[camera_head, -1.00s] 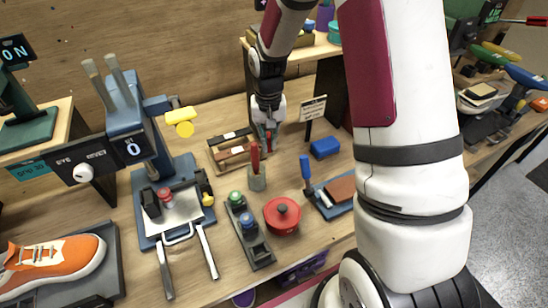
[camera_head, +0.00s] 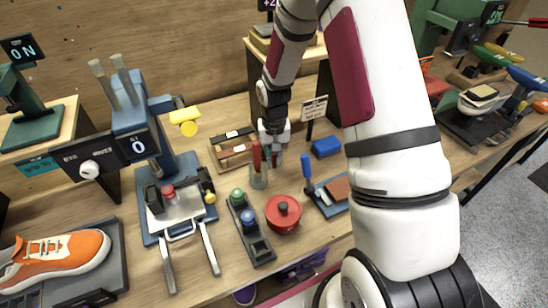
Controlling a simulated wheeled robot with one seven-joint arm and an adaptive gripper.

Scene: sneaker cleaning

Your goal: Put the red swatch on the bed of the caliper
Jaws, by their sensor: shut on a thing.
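My gripper (camera_head: 273,153) reaches down over the middle of the bench, behind the red pot and close to a red-handled tool in a small cup (camera_head: 258,180). It is shut on a small red piece, seemingly the red swatch (camera_head: 268,151), mostly hidden by the fingers. A wooden rack (camera_head: 232,160) with dark and brown strips lies just left of the gripper. I cannot tell for sure which device is the caliper; a small device with a dark display (camera_head: 267,5) stands on the back shelf, partly cut off.
A blue press (camera_head: 138,118) with a dial stands at left, beside an orange sneaker (camera_head: 55,255). A red pot (camera_head: 283,214), a tray with green and blue knobs (camera_head: 248,228) and a blue block (camera_head: 326,147) are near the gripper. A small sign (camera_head: 314,108) stands behind.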

